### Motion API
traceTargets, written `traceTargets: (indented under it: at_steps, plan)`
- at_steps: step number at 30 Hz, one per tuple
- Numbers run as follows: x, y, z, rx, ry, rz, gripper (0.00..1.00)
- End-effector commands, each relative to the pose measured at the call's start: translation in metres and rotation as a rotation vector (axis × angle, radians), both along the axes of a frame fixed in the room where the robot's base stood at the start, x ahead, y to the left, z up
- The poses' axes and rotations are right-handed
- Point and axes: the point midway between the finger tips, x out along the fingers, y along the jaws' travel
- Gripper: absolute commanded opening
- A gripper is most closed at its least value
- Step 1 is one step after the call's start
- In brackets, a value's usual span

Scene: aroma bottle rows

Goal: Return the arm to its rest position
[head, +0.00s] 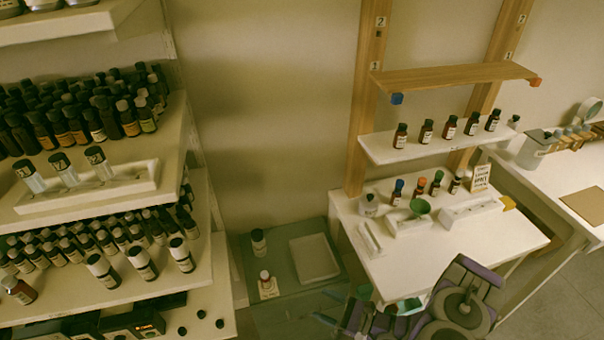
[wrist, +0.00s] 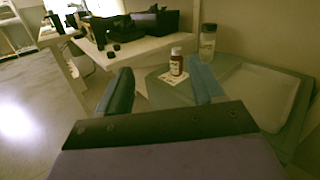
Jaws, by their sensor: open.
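My gripper (head: 325,305) is low in the head view, over the front right of a low grey-green table (head: 280,318). In the wrist view its two fingers (wrist: 162,68) are spread apart with nothing held between them. My arm (head: 465,295) reaches in from the lower right of the head view, beside the white workbench.
A clear jar with a dark cap (head: 258,242) and a white tray (head: 315,258) are on the low table. Shelves crowded with bottles (head: 75,125) stand left. The white workbench (head: 440,252) at right carries bottles, a green funnel (head: 420,206) and a wooden rack above.

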Motion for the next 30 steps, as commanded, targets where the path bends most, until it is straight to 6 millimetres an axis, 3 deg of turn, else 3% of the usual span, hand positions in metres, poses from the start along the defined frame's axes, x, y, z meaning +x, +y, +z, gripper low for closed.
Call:
traceTargets:
  at_steps: [6,13,21,30]
  plan:
    - [0.001,0.024,0.056,-0.034,-0.098,0.155,0.68]
    - [-0.014,0.041,0.118,-0.079,-0.208,0.351,0.68]
    - [-0.049,0.054,0.183,-0.175,-0.337,0.596,0.68]
    - [-0.1,0.065,0.235,-0.337,-0.461,0.859,0.68]
